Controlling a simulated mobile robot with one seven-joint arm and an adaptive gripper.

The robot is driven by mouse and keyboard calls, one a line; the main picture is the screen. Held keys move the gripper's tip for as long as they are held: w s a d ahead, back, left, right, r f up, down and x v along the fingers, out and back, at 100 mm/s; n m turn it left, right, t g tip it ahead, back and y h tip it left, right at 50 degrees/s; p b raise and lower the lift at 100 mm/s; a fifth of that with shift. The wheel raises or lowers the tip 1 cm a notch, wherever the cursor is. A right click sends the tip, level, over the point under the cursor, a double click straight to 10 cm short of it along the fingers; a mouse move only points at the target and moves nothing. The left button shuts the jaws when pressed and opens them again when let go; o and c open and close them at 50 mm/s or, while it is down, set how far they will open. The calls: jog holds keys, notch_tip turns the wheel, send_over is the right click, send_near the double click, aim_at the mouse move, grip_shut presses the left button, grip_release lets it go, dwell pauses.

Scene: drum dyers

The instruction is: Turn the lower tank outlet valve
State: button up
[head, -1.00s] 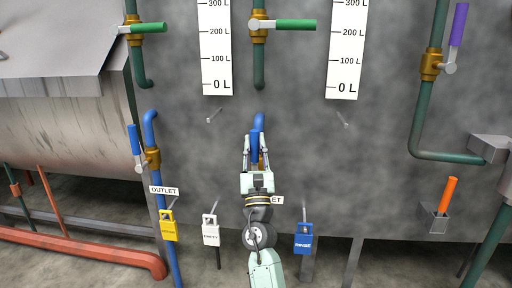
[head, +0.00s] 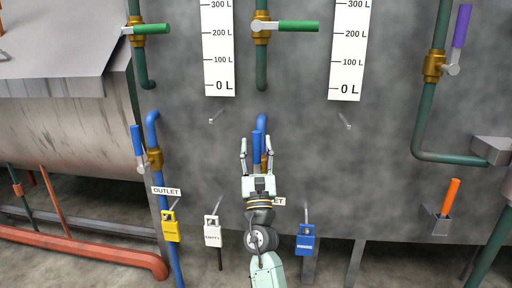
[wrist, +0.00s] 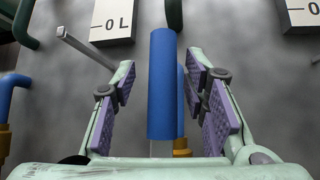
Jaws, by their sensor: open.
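A blue lever handle (head: 257,145) points up on a brass valve (head: 264,162) in the middle of the tank wall, below a blue elbow pipe. A label ending in "ET" is partly hidden behind my wrist. My gripper (head: 257,141) is open, with one finger on each side of this handle. In the wrist view the blue handle (wrist: 162,85) stands upright between the padded fingers, with a gap to the left pads and the right pads close by. Another blue-handled valve (head: 137,141), with an "OUTLET" label (head: 166,191) below it, is at the left.
Green-handled valves (head: 298,26) and level scales (head: 346,50) are above. A purple-handled valve (head: 460,26) and an orange handle (head: 453,193) are at the right. The wall around the gripper is mostly bare.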

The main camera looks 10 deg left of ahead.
aim_at(257, 153)
jog(key=v, duration=0.5)
jog(key=shift+s+d+f, duration=0.2)
jog(key=shift+f, duration=0.1)
jog(key=shift+s+f, duration=0.45)
jog(key=shift+s, duration=0.05)
jog(key=shift+s, duration=0.1)
